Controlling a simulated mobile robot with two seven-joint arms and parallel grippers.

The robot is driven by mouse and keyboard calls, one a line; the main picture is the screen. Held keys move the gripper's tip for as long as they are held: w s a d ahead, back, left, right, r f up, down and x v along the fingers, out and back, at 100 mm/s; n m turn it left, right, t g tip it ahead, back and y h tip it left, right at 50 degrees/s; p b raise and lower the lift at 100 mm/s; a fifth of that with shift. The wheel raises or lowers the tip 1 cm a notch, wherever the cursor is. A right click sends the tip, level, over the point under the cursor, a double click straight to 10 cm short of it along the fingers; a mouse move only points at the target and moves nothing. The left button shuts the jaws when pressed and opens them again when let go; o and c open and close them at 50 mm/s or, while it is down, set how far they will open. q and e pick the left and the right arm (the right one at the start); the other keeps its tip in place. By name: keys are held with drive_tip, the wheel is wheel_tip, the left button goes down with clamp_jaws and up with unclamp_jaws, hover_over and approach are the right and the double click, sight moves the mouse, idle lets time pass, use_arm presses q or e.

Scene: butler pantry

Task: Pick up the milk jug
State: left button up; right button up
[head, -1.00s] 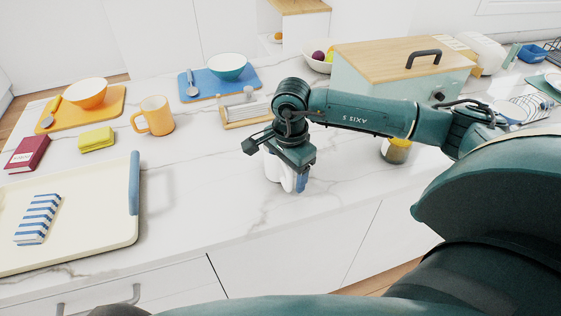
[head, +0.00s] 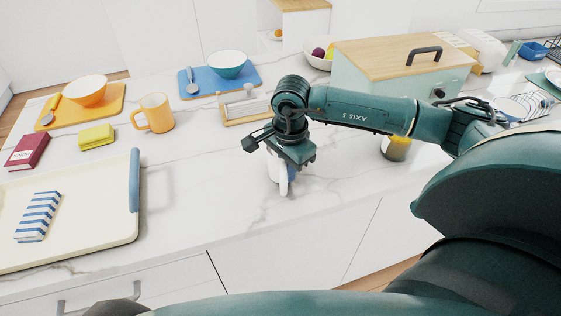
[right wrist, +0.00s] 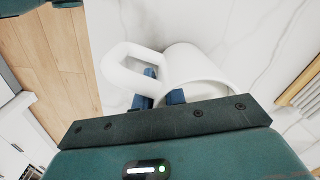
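The white milk jug (head: 273,172) stands on the marble counter under my right gripper, mostly covered by it in the head view. In the right wrist view the jug (right wrist: 205,72) shows its round body and a thick looped handle (right wrist: 122,66). My right gripper (head: 286,172) points down at it. Its blue fingers (right wrist: 160,92) are close together where the handle joins the body, with white jug material between them, so it looks shut on the jug at the handle. My left gripper is not in view.
A cream tray (head: 95,225) with a striped cloth (head: 38,217) lies left. An orange mug (head: 155,113), a yellow sponge (head: 96,136) and a jar (head: 396,148) stand nearby. A bread box (head: 375,85) is behind the arm. The counter between tray and jug is clear.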

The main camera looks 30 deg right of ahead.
clamp_jaws()
drive_tip(key=shift+s+f, duration=0.1)
idle(0.3)
drive_tip(key=shift+r, duration=0.5)
wheel_tip(320, 180, up, 9)
drive_tip(key=shift+r+b, duration=0.15)
drive_tip(key=shift+b, duration=0.7)
idle(0.6)
